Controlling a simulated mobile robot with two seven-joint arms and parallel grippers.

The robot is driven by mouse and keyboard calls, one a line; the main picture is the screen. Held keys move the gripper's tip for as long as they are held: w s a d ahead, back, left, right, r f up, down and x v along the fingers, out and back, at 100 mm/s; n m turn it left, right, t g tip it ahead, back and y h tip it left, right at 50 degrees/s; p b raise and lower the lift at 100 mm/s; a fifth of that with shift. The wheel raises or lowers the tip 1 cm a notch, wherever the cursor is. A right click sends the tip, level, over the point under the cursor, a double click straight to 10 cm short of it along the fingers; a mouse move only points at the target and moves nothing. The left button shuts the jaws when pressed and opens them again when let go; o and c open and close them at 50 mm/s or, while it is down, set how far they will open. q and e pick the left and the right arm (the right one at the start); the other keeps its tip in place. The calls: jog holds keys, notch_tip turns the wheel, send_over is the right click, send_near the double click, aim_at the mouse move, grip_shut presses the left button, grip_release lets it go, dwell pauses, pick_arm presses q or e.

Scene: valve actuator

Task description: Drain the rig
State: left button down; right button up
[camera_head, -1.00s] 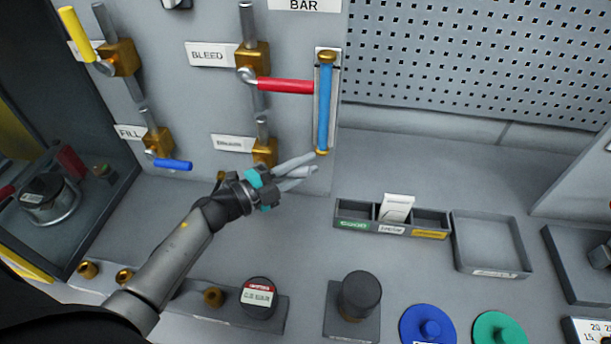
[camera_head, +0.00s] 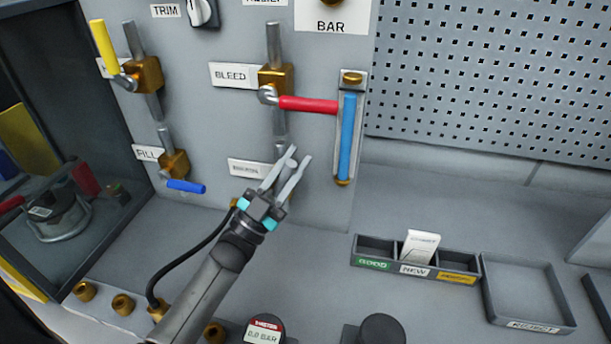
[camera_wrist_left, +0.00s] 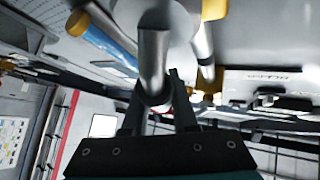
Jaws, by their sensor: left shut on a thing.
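My left gripper (camera_head: 286,165) is at the panel in front of the lowest valve in the middle column, beside its label (camera_head: 258,170), which is too blurred to read surely. Its fingers are closed around a grey rounded bar (camera_wrist_left: 154,62), seemingly that valve's lever; the valve body is mostly hidden by the gripper. The BLEED valve (camera_head: 276,80) above has a red lever (camera_head: 308,104) pointing right. The FILL valve (camera_head: 174,164) has a blue lever (camera_head: 186,187) pointing right. A sight tube (camera_head: 347,136) right of them shows blue along most of its length. My right gripper is not in view.
A yellow-levered valve (camera_head: 146,75) is at upper left. A sorting tray (camera_head: 378,264) with several compartments and an empty shallow tray (camera_head: 487,296) stand on the bench. A dark-framed box stands at left.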

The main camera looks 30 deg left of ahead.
pick_arm(q)
jog(key=shift+s+a+r+n+t+y+b, duration=0.15)
jog(key=shift+a+n+t+y, duration=0.3)
jog(key=shift+n+y, duration=0.6)
jog(key=shift+s+a+r+n+t+y+b, duration=0.15)
jog(key=shift+a+n+t+y, duration=0.35)
jog(key=shift+n+y, duration=0.5)
jog(key=shift+s+a+r+n+t+y+b, duration=0.15)
jog(key=shift+a+n+t+y, duration=0.45)
jog(key=shift+n, duration=0.75)
jog(key=shift+d+f+y, duration=0.1)
jog(key=shift+y, duration=0.25)
jog(key=c, duration=0.7)
grip_release()
jog(key=b+v, duration=0.1)
jog(key=v, duration=0.1)
jog(key=shift+s+f, duration=0.15)
jog(key=shift+f, duration=0.2)
jog(key=s, duration=1.2)
jog(key=shift+s+a, duration=0.2)
jog(key=shift+a, duration=0.2)
